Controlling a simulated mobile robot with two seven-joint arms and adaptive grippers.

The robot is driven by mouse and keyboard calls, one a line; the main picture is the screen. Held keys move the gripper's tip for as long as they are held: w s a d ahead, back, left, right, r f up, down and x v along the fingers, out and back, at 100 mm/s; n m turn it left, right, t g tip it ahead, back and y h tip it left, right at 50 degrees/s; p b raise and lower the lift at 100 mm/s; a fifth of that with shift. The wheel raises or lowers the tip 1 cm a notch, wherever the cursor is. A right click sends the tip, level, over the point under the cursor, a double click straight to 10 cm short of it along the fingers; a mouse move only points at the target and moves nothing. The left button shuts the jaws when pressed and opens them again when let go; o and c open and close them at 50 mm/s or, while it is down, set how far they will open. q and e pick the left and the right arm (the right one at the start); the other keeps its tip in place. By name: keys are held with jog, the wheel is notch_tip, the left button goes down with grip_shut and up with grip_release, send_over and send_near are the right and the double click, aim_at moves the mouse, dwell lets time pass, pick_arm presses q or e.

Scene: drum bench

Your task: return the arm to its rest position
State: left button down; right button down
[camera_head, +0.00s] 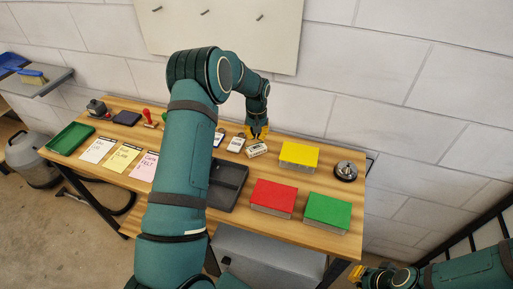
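My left arm reaches up from the bottom, over the wooden bench (325,228), and bends down to the right. My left gripper (257,134), with yellow fingertips, is just above a small white printed block (257,149). I cannot tell whether it touches the block or how far its fingers are apart. My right arm comes in at the bottom right. My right gripper (358,273), also yellow-tipped, is low beside the bench's front right corner. It is small and partly hidden, and I see nothing clearly held in it.
Yellow (299,153), red (273,196) and green (327,210) topped blocks and a round bell (346,170) stand on the right. A dark tray (228,184) is beside my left arm. A green tray (71,138), paper cards (120,158) and a red-handled stamp (149,117) are left.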

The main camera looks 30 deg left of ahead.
aim_at(257, 147)
pick_arm(q)
jog(key=shift+f+b, duration=1.9)
jog(key=shift+f, duration=0.9)
dwell(2.3)
jog(key=shift+r, duration=0.3)
dwell(0.5)
jog(key=shift+r, duration=0.35)
jog(key=shift+r+p, duration=0.15)
jog(key=shift+p, duration=0.2)
jog(key=shift+r+p, duration=1.25)
jog(key=shift+r, duration=1.15)
